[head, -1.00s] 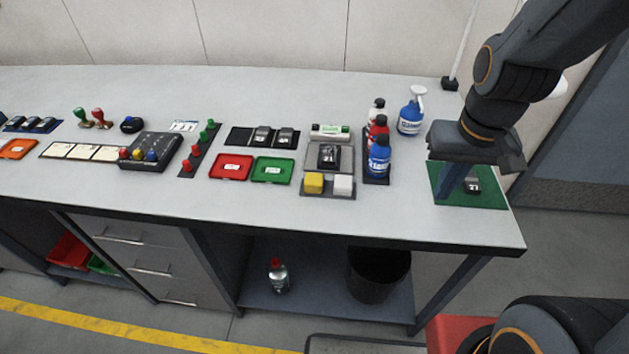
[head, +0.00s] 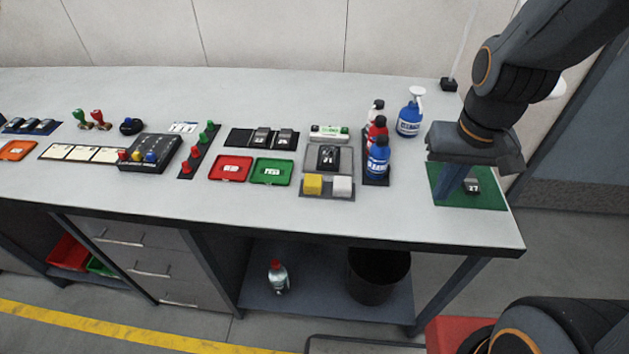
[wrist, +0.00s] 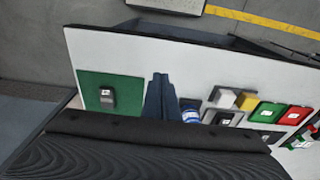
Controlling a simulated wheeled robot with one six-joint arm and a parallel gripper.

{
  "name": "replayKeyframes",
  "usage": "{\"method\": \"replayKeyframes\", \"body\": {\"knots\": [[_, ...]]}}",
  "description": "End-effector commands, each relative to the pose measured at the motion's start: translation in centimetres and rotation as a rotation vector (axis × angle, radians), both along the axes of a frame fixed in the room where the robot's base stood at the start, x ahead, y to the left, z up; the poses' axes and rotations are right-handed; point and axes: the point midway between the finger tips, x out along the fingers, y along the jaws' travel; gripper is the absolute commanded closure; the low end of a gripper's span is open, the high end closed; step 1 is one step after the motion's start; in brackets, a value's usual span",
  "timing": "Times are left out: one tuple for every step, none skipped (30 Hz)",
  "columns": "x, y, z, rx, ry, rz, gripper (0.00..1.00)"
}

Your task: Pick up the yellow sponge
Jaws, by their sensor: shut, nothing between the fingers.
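The yellow sponge (head: 313,183) sits on a small dark tray (head: 327,195) near the bench's front edge, left of a white block (head: 341,186). In the wrist view the yellow sponge (wrist: 247,101) shows right of centre. My gripper (head: 446,196) is over the green mat at the bench's right end, well to the right of the sponge. Its fingers (wrist: 160,80) are shut together and hold nothing.
A green mat (head: 490,200) with a small dark-and-grey block (head: 473,187) lies below my gripper. Several bottles, among them a blue one (head: 378,160), stand between my gripper and the sponge. Green (head: 272,171) and red (head: 230,167) trays lie left of it.

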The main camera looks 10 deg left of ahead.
Motion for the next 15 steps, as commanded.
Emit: {"method": "replayKeyframes", "body": {"knots": [[0.00, 0.00, 0.00, 0.000, 0.000, 0.000, 1.00], [0.00, 0.00, 0.00, 0.000, 0.000, 0.000, 1.00], [0.00, 0.00, 0.00, 0.000, 0.000, 0.000, 1.00], [0.00, 0.00, 0.00, 0.000, 0.000, 0.000, 1.00], [0.00, 0.00, 0.00, 0.000, 0.000, 0.000, 1.00], [0.00, 0.00, 0.00, 0.000, 0.000, 0.000, 1.00], [0.00, 0.00, 0.00, 0.000, 0.000, 0.000, 1.00], [0.00, 0.00, 0.00, 0.000, 0.000, 0.000, 1.00], [0.00, 0.00, 0.00, 0.000, 0.000, 0.000, 1.00], [0.00, 0.00, 0.00, 0.000, 0.000, 0.000, 1.00], [0.00, 0.00, 0.00, 0.000, 0.000, 0.000, 0.97], [0.03, 0.04, -0.01, 0.001, 0.000, -0.004, 0.90], [0.10, 0.15, -0.02, 0.004, 0.001, -0.012, 0.85], [0.25, 0.35, -0.05, 0.009, 0.003, -0.027, 0.80], [0.52, 0.75, -0.10, 0.022, 0.006, -0.060, 0.73]]}}
